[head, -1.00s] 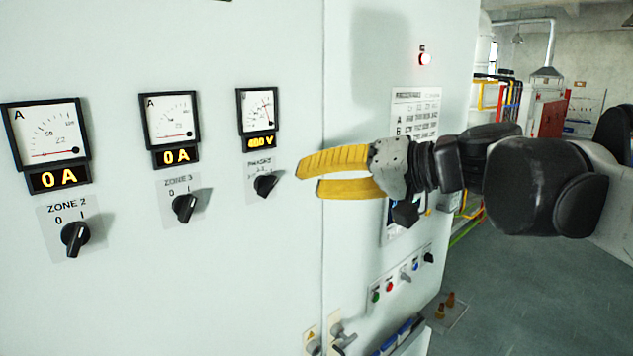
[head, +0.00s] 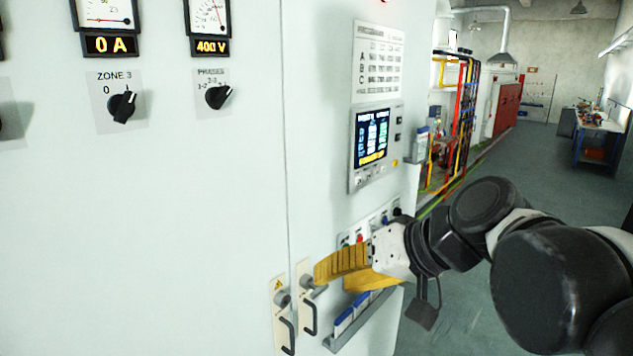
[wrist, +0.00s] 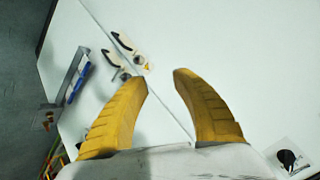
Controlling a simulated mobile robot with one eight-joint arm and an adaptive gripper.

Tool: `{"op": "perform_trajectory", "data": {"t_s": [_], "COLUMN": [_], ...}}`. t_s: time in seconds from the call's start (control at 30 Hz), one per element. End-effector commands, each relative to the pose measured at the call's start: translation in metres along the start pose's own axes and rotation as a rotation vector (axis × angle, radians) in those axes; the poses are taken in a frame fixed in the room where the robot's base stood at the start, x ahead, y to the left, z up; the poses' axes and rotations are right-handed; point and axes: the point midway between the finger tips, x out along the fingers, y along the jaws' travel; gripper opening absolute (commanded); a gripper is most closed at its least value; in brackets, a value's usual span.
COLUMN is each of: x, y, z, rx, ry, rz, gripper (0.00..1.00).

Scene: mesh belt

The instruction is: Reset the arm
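My gripper (head: 330,272) has yellow ribbed fingers and is in front of the pale cabinet (head: 215,190), low in the head view, near the door handles. In the wrist view my gripper (wrist: 160,78) shows its two fingers spread apart with nothing between them. The cabinet's seam and pale panels (wrist: 235,50) lie beyond the fingertips. My arm comes in from the right in the head view.
Two door handles (head: 310,305) stick out low on the cabinet. A screen (head: 371,138), a row of small buttons (head: 360,238) and a holder with blue folders (head: 350,316) are near the arm. Rotary knobs (head: 122,105) stand out at left. Open floor (head: 470,300) lies right.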

Motion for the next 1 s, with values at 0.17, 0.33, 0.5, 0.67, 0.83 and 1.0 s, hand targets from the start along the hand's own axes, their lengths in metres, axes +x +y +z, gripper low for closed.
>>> {"op": "perform_trajectory", "data": {"t_s": [0.17, 0.33, 0.5, 0.67, 0.83, 1.0], "x": [0.052, 0.079, 0.089, 0.089, 0.087, 0.087], "y": [0.113, 0.204, 0.26, 0.278, 0.278, 0.278], "z": [0.118, 0.205, 0.257, 0.272, 0.271, 0.271], "rx": [-0.005, -0.017, -0.032, -0.04, -0.041, -0.041], "ry": [-0.025, -0.024, -0.012, -0.005, -0.005, -0.005], "rz": [0.234, 0.446, 0.587, 0.64, 0.645, 0.644], "gripper": [0.32, 0.32, 0.32, 0.32, 0.32, 0.32]}}
